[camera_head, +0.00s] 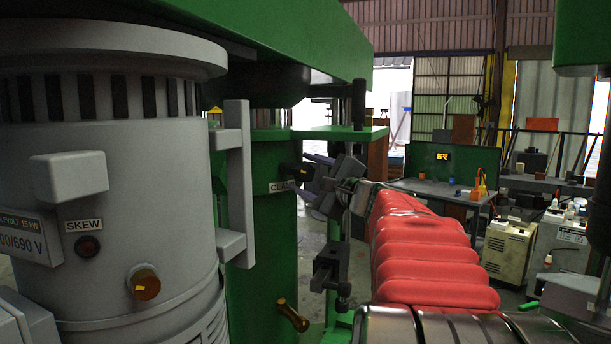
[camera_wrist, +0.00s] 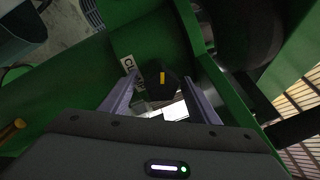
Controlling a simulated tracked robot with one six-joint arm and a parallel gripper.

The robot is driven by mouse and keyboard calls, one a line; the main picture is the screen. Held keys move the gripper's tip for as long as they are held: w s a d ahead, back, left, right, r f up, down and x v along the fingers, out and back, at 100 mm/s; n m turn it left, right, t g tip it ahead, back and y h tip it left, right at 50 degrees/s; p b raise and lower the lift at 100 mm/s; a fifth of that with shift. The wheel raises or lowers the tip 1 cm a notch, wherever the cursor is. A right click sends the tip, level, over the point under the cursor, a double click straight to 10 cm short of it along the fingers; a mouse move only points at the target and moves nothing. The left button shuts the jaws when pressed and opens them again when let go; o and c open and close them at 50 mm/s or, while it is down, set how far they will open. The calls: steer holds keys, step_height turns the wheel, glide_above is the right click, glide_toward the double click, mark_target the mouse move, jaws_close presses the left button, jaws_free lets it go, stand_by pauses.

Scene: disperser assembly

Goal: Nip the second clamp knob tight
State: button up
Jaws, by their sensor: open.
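The clamp knob (camera_head: 288,169) is black with a yellow mark, on the green column (camera_head: 262,235) beside a partly hidden white label (camera_head: 281,187) whose text starts "CL". In the wrist view the knob (camera_wrist: 162,82) sits between the two purple-grey fingers, its yellow mark running nearly straight up and down the picture. My gripper (camera_head: 305,175) is open and points left at the knob; the wrist view shows its fingers (camera_wrist: 166,80) on either side. Whether the fingers touch the knob, I cannot tell.
A grey motor (camera_head: 120,190) with a "SKEW" label stands close on the left. A green beam (camera_head: 290,30) hangs overhead. A brass handle (camera_head: 292,315) sticks out low on the column. A workbench (camera_head: 440,188) stands behind at right.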

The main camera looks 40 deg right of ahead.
steer(key=s+a+f, duration=0.1)
steer(key=s, duration=1.2)
steer(key=shift+s+a, duration=0.25)
steer(key=shift+s, duration=0.1)
steer(key=shift+f, duration=0.2)
